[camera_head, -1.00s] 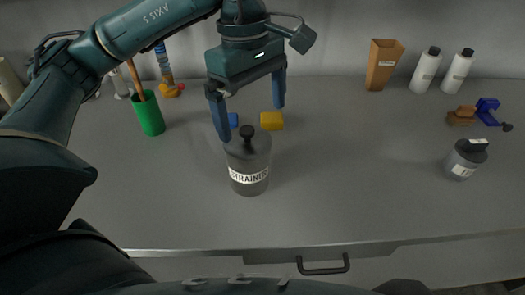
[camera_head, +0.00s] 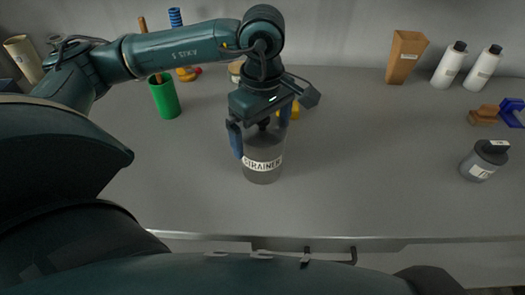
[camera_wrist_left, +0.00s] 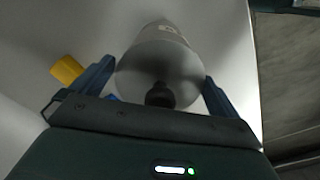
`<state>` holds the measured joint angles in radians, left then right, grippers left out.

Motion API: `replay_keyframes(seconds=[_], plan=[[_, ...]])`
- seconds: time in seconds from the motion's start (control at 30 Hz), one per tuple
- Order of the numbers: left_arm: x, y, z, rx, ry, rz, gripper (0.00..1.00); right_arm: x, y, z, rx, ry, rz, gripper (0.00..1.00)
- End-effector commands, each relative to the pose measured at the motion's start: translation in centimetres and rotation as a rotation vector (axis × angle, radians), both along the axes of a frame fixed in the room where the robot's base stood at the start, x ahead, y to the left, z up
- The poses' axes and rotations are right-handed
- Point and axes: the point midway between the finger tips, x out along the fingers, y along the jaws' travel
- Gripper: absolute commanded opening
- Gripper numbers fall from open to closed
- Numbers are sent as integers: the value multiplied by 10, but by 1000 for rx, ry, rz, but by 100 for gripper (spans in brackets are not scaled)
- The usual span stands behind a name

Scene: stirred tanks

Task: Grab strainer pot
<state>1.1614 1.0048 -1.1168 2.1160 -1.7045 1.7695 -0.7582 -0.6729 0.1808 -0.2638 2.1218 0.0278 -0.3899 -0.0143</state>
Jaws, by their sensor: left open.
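The strainer pot (camera_head: 263,160) is a grey cylinder with a white label reading "STRAINER" and a dark knob on top. It stands upright on the grey table. My left gripper (camera_head: 262,142) is above it, pointing down, with its blue fingers open on either side of the pot's upper part. In the left wrist view the pot (camera_wrist_left: 160,68) and its dark knob lie between the two spread fingers. I cannot tell whether either finger touches it. My right gripper is not in view.
A yellow block (camera_head: 295,109) lies just behind the pot. A green cup (camera_head: 165,98) stands at the left. A smaller labelled jar (camera_head: 482,162), two white bottles (camera_head: 449,66) and a brown container (camera_head: 405,56) stand at the right. The table's front is clear.

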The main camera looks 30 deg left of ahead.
Motion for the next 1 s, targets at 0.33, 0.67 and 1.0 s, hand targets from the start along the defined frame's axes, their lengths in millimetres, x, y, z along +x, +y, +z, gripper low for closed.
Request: replay_keyframes(seconds=[0.33, 0.67, 1.0], plan=[[0, 0, -15, -1, -1, 1, 100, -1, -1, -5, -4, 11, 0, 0], [0, 0, -15, -1, -1, 1, 76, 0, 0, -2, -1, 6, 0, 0], [0, 0, -15, -1, -1, 1, 48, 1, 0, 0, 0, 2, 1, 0]])
